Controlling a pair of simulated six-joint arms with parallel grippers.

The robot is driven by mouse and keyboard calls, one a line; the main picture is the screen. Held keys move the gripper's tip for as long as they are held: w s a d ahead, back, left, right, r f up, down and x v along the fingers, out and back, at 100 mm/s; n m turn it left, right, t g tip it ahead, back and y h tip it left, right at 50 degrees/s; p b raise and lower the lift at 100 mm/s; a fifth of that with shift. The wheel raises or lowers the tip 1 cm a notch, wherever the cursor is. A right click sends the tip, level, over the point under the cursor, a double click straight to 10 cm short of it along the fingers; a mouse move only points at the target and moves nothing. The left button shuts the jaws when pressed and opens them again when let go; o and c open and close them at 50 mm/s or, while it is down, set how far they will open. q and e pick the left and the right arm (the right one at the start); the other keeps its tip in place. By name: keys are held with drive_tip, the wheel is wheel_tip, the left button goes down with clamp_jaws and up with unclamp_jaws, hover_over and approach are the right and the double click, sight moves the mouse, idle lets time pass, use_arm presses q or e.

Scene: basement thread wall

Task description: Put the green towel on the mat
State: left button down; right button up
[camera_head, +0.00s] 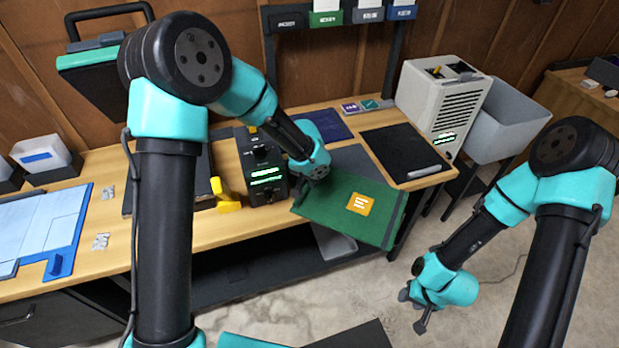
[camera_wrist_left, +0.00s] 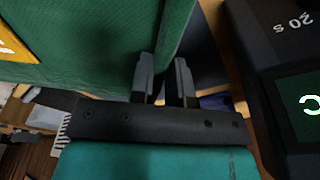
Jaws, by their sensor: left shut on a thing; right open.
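The green towel (camera_head: 335,208) is a flat, stiff-looking green panel with an orange label. It hangs tilted over the table's front edge. My left gripper (camera_head: 316,174) is shut on its upper edge. In the left wrist view, the fingers of my left gripper (camera_wrist_left: 165,85) pinch the edge of the green towel (camera_wrist_left: 90,45). A black mat (camera_head: 405,152) lies flat on the table, right of and behind the towel. A dark grey mat (camera_head: 352,158) lies partly hidden behind the towel; I cannot tell which mat is the task's. My right gripper (camera_head: 416,308) is open and empty, low over the floor.
A black device with a lit display (camera_head: 264,172) stands close left of my left gripper. A grey pen (camera_head: 424,171) rests on the black mat. A white-grey machine (camera_head: 440,105) and grey bin (camera_head: 500,120) stand at the right.

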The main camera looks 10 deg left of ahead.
use_arm(q)
drive_tip(key=shift+w+a+f, duration=0.1)
drive_tip(key=shift+w+a, duration=0.1)
drive_tip(key=shift+w, duration=0.65)
drive_tip(key=shift+w+a+f, duration=0.1)
drive_tip(key=shift+w+a, duration=0.05)
drive_tip(key=shift+w, duration=0.7)
drive_tip(key=shift+w, duration=0.25)
drive_tip(key=shift+w+a+f, duration=0.1)
drive_tip(key=shift+w+f, duration=0.1)
drive_tip(key=shift+f, duration=1.7)
drive_tip(key=c, duration=1.1)
unclamp_jaws()
wheel_tip(320, 180, up, 12)
drive_tip(key=s, duration=0.1)
drive_tip(key=shift+s+a, duration=0.3)
drive_tip(key=shift+s, duration=0.1)
